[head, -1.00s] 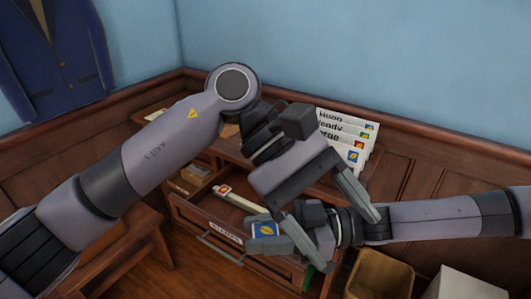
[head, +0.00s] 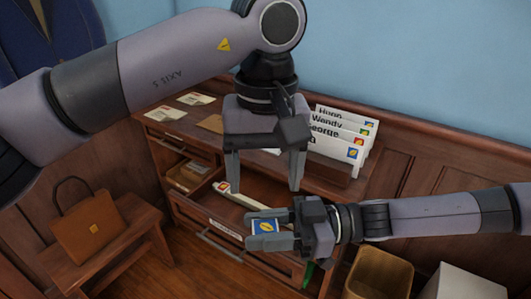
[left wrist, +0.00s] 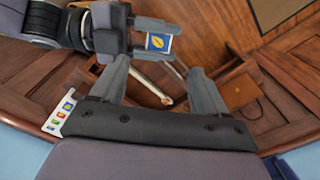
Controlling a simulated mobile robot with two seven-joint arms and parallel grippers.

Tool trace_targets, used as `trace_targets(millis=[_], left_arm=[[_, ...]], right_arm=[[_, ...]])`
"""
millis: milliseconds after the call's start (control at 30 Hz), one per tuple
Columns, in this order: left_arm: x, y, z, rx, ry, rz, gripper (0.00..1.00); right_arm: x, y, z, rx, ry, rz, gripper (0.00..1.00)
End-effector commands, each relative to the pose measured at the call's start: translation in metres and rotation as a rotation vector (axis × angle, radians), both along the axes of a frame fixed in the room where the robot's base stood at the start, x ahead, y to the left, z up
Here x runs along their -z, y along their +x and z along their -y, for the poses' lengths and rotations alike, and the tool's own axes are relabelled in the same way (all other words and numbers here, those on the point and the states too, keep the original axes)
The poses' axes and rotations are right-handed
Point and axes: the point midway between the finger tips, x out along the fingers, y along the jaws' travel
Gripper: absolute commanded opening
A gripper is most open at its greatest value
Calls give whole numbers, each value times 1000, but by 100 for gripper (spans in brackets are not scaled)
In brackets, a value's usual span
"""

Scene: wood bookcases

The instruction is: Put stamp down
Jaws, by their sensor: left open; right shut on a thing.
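The stamp (head: 266,227) is blue with a yellow leaf-like mark and a white edge. My right gripper (head: 268,234) is shut on it and holds it in front of the open drawer (head: 207,209). The stamp also shows in the left wrist view (left wrist: 159,42), between the right gripper's fingers (left wrist: 155,42). My left gripper (head: 265,178) is open and empty, pointing down over the desk's front, above and behind the right gripper. Its two fingers are spread wide in the left wrist view (left wrist: 160,80).
Name-marked envelopes (head: 337,137) stand upright on the desk (head: 190,125), with flat papers (head: 165,113) at its left. A long white stick-like item (head: 240,198) lies in the drawer. A brown bag (head: 90,220) sits on a bench at left. A bin (head: 378,276) and white box (head: 468,285) stand at lower right.

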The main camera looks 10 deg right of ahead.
Motion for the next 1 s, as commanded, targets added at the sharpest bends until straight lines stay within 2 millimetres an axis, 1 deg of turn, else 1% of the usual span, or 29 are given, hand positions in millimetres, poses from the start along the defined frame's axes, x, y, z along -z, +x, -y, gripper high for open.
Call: trace_targets(millis=[33,200,400,600,867,900,967,1000], left_arm=[[12,0,0,0,1,-3,74],[45,0,-1,0,-1,-4,74],[73,0,-1,-1,-1,-3,74],[86,0,0,0,-3,-2,74],[87,0,-1,-1,-2,-1,74],[87,0,-1,-1,-2,-1,68],[87,0,-1,-1,-2,-1,48],[86,0,-1,-1,-2,-1,35]], right_arm=[[0,0,0,0,0,0,9],[0,0,0,0,0,0,9],[0,0,0,0,0,0,9],[0,0,0,0,0,0,9],[0,0,0,0,0,0,9],[0,0,0,0,0,0,9],[0,0,0,0,0,0,9],[0,0,0,0,0,0,9]])
